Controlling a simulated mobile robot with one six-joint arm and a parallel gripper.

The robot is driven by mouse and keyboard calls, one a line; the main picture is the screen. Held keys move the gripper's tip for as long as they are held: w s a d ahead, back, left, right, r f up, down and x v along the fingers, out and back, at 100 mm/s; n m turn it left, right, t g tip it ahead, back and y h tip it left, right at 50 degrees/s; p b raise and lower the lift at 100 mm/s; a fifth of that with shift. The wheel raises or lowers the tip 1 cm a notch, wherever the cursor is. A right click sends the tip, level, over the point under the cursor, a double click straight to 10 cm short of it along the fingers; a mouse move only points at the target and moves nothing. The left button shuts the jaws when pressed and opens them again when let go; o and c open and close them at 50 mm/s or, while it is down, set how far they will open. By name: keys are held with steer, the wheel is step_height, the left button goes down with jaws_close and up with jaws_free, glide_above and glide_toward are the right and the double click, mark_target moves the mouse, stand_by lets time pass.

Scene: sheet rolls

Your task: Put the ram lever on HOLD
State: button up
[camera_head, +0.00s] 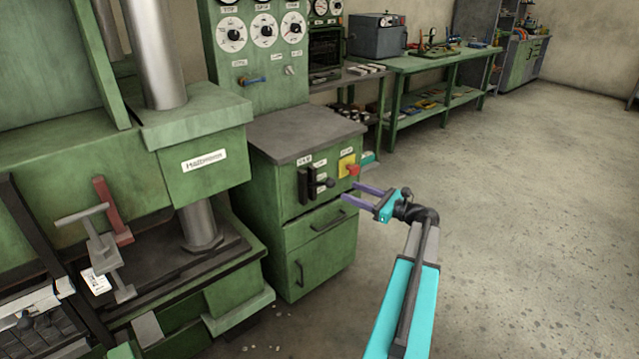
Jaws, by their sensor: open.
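The ram lever (326,183) is a black handle with a dark knob. It sticks out from a dark slotted plate (303,186) on the front of the green control cabinet. Small white labels (320,163) stand beside the slot, too small to read, so I cannot tell which mark the lever is at. My gripper (348,191) is open and empty, with two purple fingers pointing left toward the lever. Its fingertips look a little to the right of the knob, apart from it in the picture.
A red button on a yellow plate (342,163) sits just right of the lever, close above my fingers. Drawer handles (330,222) stick out below. The green press (205,160) stands to the left. The floor (520,200) on the right is clear.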

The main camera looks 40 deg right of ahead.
mark_target(319, 184)
steer(key=w+a, duration=0.2)
steer(key=w, duration=1.1)
steer(key=shift+w+a, duration=0.3)
steer(key=shift+a, duration=0.1)
